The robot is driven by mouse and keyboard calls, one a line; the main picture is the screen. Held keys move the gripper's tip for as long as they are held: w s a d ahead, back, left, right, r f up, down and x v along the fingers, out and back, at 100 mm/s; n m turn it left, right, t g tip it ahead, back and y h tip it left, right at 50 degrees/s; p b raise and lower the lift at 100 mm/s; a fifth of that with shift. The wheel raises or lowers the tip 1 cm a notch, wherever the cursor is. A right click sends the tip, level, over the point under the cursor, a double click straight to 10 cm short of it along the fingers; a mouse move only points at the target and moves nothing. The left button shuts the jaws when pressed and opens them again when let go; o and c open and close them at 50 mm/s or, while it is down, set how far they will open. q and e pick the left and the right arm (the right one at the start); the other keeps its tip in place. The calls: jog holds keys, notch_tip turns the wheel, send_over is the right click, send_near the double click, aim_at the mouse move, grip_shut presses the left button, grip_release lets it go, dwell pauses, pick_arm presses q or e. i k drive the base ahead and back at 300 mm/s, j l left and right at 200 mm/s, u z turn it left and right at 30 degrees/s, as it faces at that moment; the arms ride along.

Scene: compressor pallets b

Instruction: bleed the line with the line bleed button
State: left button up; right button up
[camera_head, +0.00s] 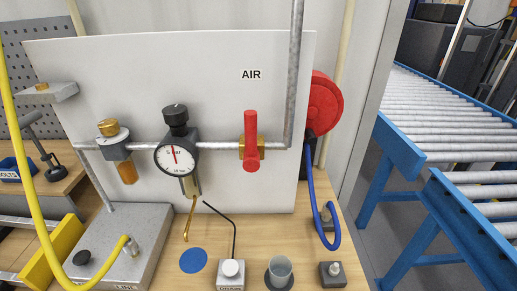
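A grey box (150,222) stands at the lower left of the bench in the head view. Its front edge carries a label that begins "LINE" and is cut off by the frame. A black round button (82,257) sits on its top, and I take it for the line bleed button. A metal fitting (131,246) with the yellow hose (40,215) on it stands beside the button. A white-faced gauge (175,157) hangs on the pipe, its red needle pointing nearly straight up. Neither of my grippers is in view.
A red valve handle (251,140) stands upright across the pipe. A small box with a white button (231,268), a grey cup (279,271) and a blue disc (193,260) are on the bench. A red reel (324,103) with blue hose is right; a roller conveyor (460,125) lies beyond.

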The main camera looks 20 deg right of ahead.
aim_at(82, 257)
jog(key=k+j+u, duration=0.1)
jog(key=j+u, duration=0.2)
jog(key=u, duration=0.2)
jog(key=j+u, duration=0.3)
jog(key=u, duration=0.15)
